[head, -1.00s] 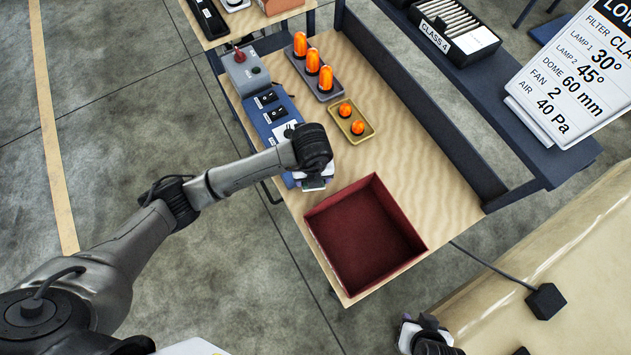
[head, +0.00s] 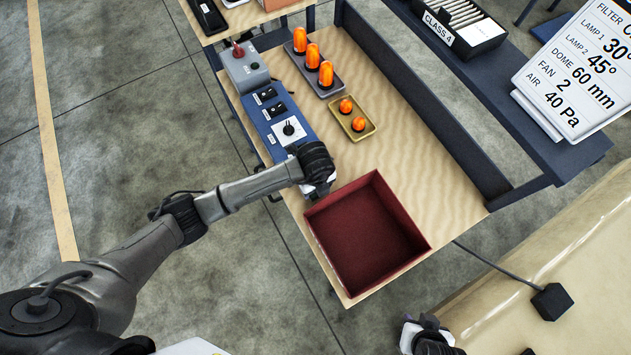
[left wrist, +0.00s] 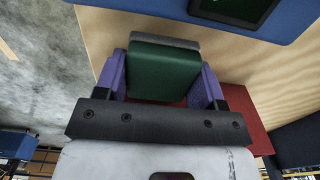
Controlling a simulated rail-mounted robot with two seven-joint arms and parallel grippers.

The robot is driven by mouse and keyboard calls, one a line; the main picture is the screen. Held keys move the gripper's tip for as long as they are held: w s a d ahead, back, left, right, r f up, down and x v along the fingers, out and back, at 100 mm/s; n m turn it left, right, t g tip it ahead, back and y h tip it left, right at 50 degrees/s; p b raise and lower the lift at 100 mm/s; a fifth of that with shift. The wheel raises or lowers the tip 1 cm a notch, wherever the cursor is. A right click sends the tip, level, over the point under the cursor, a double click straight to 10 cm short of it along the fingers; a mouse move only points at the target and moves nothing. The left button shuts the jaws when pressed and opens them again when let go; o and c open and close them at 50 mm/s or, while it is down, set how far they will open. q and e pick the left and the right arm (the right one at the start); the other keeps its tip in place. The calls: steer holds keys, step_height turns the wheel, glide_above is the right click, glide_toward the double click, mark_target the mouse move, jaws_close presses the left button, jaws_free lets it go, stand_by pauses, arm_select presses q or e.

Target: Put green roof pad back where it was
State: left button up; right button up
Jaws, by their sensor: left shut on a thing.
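My left gripper (head: 322,190) is above the wooden trolley top, close to the upper left corner of the dark red tray (head: 430,246). In the left wrist view, its purple fingers are shut on the green roof pad (left wrist: 164,72), a green block with a grey edge. The pad is mostly hidden behind my left wrist in the head view. The red tray looks empty in the head view, and part of it shows below the pad in the left wrist view (left wrist: 255,125). My right gripper (head: 412,337) is low in the head view; its jaws are unclear.
A blue switch panel (head: 281,123) and grey box (head: 245,70) line the trolley's left side. A grey tray (head: 338,88) and yellow tray (head: 362,133) hold orange lamps. A dark rail (head: 430,110) borders the right. Bare wood lies right of the red tray.

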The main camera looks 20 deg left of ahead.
arm_select(q)
steer(key=shift+f, duration=1.55)
steer(key=shift+f, duration=0.1)
steer(key=o, duration=1)
steer(key=shift+c, duration=0.2)
step_height(320, 180, up, 12)
steer(key=shift+r+p, duration=0.1)
steer(key=shift+p, duration=0.2)
